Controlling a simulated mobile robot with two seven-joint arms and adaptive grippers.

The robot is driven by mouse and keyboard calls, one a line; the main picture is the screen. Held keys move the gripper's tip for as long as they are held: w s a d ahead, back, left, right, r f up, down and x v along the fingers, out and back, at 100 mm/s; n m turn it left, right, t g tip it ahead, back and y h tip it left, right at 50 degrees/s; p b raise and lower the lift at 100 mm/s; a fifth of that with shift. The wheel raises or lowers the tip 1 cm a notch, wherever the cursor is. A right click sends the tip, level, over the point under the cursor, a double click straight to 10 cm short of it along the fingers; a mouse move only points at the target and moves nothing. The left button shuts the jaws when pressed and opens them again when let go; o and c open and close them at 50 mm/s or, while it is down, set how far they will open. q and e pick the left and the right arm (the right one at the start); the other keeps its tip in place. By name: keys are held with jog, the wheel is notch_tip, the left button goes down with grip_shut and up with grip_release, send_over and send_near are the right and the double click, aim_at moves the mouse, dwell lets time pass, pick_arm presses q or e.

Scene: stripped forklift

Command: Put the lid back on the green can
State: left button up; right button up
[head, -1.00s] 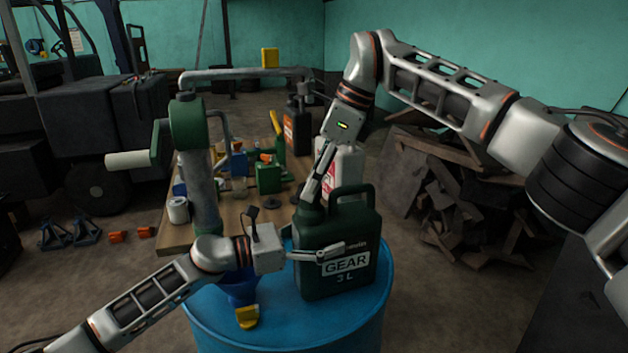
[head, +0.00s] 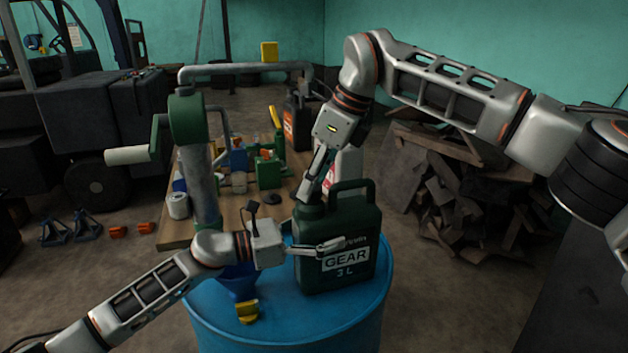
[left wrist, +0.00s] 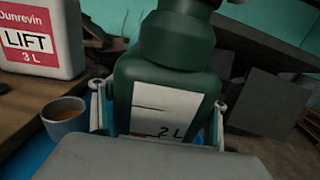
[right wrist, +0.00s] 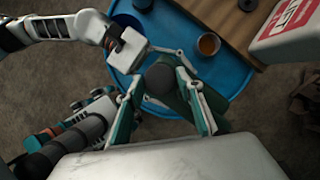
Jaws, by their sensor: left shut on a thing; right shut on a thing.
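My left gripper (head: 314,242) is shut across the can's body from the left, one finger over the front above the label. The can's label side also fills the left wrist view (left wrist: 165,110). My right gripper (head: 311,192) points down at the neck. In the right wrist view its fingers close around the dark round lid (right wrist: 160,78), over the can's neck. Whether the lid is seated, I cannot tell.
A blue funnel (head: 238,282) and a small yellow item (head: 247,311) are on the drum, left of the can. A cup (left wrist: 63,117) is near the can. A cluttered wooden bench (head: 232,215) stands behind, with a pump's grey column (head: 199,180) at left.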

jog(key=m, duration=0.2)
jog(key=m+t, duration=0.1)
jog(key=shift+s+r+m+h, duration=0.1)
jog(key=shift+s+m+h, duration=0.05)
jog(key=shift+m+h, duration=0.2)
jog(key=m, duration=0.1)
jog(key=m+t+h, duration=0.1)
jog(key=m, duration=0.2)
jog(key=shift+s+a+m+t, duration=0.15)
jog(key=shift+a+m+t, duration=0.1)
jog(key=shift+t, duration=0.05)
jog(key=m, duration=0.1)
jog(key=m+h, duration=0.1)
jog(key=m, duration=0.1)
jog(key=m+h, duration=0.1)
jog(key=m, duration=0.1)
jog(key=shift+s+a+t, duration=0.15)
jog(key=shift+a+t, duration=0.1)
jog(key=shift+t, duration=0.05)
jog(key=m+h, duration=0.1)
jog(key=m, duration=0.3)
jog(key=shift+a+h, duration=0.15)
jog(key=shift+h, duration=0.2)
jog(key=o, duration=0.7)
jog(key=shift+o, duration=0.2)
